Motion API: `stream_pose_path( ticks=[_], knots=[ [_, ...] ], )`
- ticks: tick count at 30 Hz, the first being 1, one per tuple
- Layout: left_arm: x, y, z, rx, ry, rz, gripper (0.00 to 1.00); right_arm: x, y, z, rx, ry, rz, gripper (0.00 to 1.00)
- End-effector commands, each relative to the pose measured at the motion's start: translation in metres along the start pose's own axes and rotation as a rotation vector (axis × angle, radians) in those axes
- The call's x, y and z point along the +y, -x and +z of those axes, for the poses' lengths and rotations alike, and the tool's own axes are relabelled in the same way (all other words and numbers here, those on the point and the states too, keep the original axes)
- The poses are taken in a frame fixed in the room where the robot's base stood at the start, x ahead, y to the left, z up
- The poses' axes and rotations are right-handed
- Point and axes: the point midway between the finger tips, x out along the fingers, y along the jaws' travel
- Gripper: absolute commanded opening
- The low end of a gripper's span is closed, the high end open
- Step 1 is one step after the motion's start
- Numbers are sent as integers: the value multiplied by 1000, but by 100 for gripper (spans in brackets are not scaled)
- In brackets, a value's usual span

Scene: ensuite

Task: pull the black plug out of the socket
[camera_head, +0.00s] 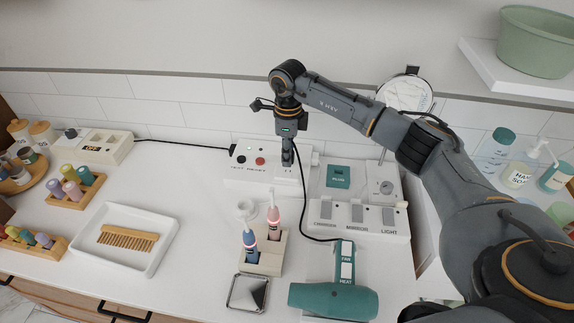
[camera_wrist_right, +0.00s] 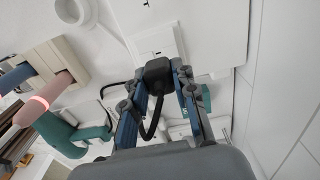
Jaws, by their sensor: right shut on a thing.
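My right gripper (camera_head: 288,160) reaches down from above to the white socket box (camera_head: 240,180) at the back of the counter. In the right wrist view, my right gripper (camera_wrist_right: 163,80) is shut on the black plug (camera_wrist_right: 157,70), with one finger on each side. The plug is at the white socket plate (camera_wrist_right: 152,42); I cannot tell whether its pins are still in it. A black cord (camera_head: 304,220) runs from there to the teal hair dryer (camera_head: 333,299). In the head view the gripper hides most of the plug. My left gripper is not in view.
A switch panel (camera_head: 320,228) stands right of the cord. A wooden holder (camera_head: 270,262) with two toothbrushes is in front of the socket box. A white tray (camera_head: 140,262) with a comb lies left. The tiled wall (camera_head: 180,118) is close behind.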

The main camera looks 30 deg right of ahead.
Motion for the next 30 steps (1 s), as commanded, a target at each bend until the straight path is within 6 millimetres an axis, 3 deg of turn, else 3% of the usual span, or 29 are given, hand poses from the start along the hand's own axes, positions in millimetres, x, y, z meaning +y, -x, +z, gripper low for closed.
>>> stream_pose_path(
  ticks=[17,30],
  knots=[
    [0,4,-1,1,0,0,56,0,7,0,0,0,0,0],
    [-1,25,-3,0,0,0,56,0,41,0,0,0,0,0]
  ],
)
